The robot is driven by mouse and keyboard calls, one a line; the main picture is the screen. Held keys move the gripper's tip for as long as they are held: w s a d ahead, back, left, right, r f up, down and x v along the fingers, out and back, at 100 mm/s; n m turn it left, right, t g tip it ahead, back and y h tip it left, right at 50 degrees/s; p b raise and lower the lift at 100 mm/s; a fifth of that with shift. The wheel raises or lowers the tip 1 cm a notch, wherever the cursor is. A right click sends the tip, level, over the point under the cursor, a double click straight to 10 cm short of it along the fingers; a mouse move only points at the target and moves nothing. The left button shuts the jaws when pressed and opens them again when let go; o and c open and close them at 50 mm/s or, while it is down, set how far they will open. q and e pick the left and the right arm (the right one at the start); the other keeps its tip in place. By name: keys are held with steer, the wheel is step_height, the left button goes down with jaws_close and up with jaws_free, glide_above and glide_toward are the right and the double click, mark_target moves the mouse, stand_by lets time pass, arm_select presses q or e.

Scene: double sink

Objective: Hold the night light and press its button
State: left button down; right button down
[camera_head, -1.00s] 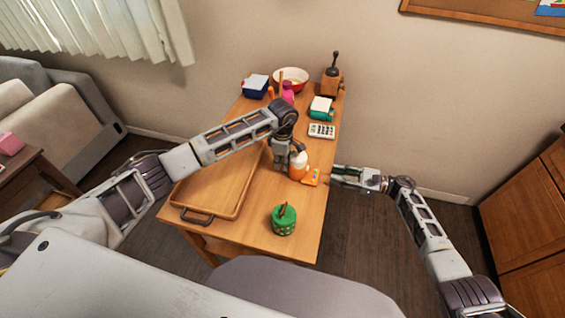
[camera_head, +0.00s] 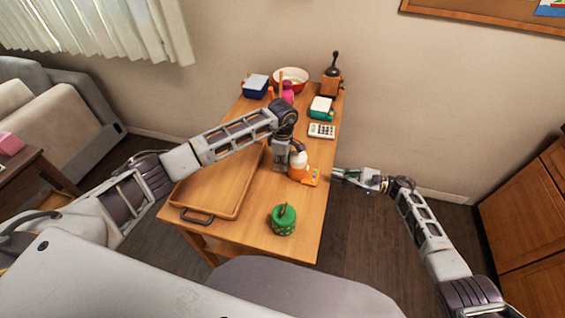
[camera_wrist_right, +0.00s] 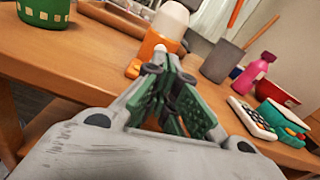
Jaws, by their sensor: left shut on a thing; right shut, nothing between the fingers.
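The night light (camera_head: 298,170) has a white top and an orange body and stands upright near the table's right edge. In the right wrist view its white top (camera_wrist_right: 170,20) and orange body (camera_wrist_right: 153,45) show just beyond the fingers. My left gripper (camera_head: 298,155) reaches down from above and is shut on the night light; its fingers are mostly hidden. My right gripper (camera_head: 335,174) is shut and empty at the table's right edge, pointing at the night light. In the right wrist view, its fingertips (camera_wrist_right: 170,68) meet close to the orange body; contact is unclear.
A green pot (camera_head: 284,220) stands at the front of the table (camera_head: 255,235). A wooden tray (camera_head: 215,185) lies left. A calculator (camera_head: 321,131), teal box (camera_head: 321,108), pink bottle (camera_head: 287,92), bowl (camera_head: 291,78) and grinder (camera_head: 333,78) stand farther back.

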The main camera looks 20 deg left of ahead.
mark_target(304, 165)
steer(key=shift+d+f, duration=0.1)
stand_by(0.6)
step_height(304, 165, down, 5)
steer(key=d+m+t+h, duration=0.1)
steer(key=m+t+h, duration=0.25)
steer(key=m, duration=0.75)
step_height(304, 165, up, 6)
steer(key=d+m+t+h, duration=0.1)
steer(key=m+t+h, duration=0.2)
steer(key=m+t, duration=0.4)
steer(key=shift+w+d+m, duration=0.15)
steer(key=shift+w+m, duration=0.05)
steer(key=shift+m, duration=2)
steer(key=shift+h, duration=0.25)
steer(key=shift+a, duration=4.4)
